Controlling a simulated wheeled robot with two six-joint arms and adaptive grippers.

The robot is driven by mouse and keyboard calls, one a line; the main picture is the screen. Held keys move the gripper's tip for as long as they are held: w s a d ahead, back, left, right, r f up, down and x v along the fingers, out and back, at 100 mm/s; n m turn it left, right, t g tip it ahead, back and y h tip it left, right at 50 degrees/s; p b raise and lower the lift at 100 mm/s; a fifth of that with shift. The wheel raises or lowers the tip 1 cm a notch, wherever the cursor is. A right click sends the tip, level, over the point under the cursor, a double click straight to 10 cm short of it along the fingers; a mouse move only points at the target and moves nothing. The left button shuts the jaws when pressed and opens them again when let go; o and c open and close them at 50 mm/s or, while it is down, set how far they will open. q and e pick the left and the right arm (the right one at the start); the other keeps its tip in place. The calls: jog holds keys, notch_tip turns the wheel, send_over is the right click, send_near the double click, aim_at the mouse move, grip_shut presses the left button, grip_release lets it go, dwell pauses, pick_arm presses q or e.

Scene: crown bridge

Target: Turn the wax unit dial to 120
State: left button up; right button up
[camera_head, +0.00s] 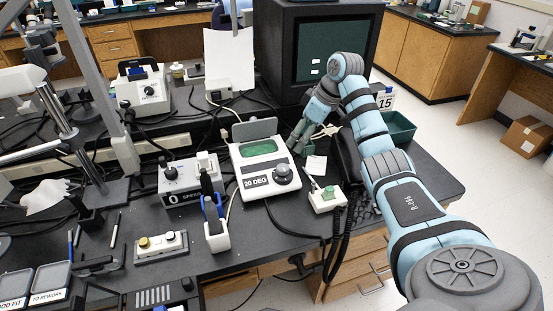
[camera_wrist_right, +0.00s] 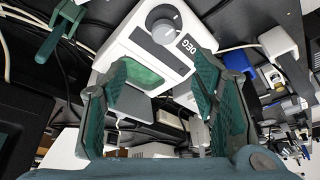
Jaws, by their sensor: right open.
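The wax unit (camera_head: 262,150) is a white box on the dark bench, with a green well and a raised grey lid. Its round grey dial (camera_head: 283,173) is on the near right, beside a label (camera_head: 257,182) that reads "20 DEG". The dial also shows in the right wrist view (camera_wrist_right: 164,31); I cannot read its setting. My right gripper (camera_head: 300,134) is open and empty, just behind and right of the unit, apart from the dial. In the wrist view its fingers (camera_wrist_right: 168,80) frame the green well and lid, with the dial beyond. My left gripper is not in view.
A small white box with a green top (camera_head: 327,197) stands right of the unit. A blue-and-white holder (camera_head: 215,222) and a grey control box (camera_head: 190,180) stand to its left. A black monitor-like cabinet (camera_head: 320,45) stands behind my right gripper. Cables cross the bench.

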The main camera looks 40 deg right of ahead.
jog(key=b, duration=0.1)
send_near(283, 167)
jog(key=f, duration=0.1)
jog(key=x, duration=0.3)
jog(key=b+x, duration=0.1)
jog(key=x, duration=0.3)
jog(key=shift+w+b, duration=0.25)
jog(key=shift+b, duration=0.05)
jog(key=shift+f, duration=0.3)
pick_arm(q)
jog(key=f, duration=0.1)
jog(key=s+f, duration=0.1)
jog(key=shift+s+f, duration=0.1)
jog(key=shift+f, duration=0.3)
pick_arm(e)
jog(key=shift+a, duration=0.1)
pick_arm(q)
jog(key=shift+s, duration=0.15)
pick_arm(e)
jog(key=shift+c, duration=0.4)
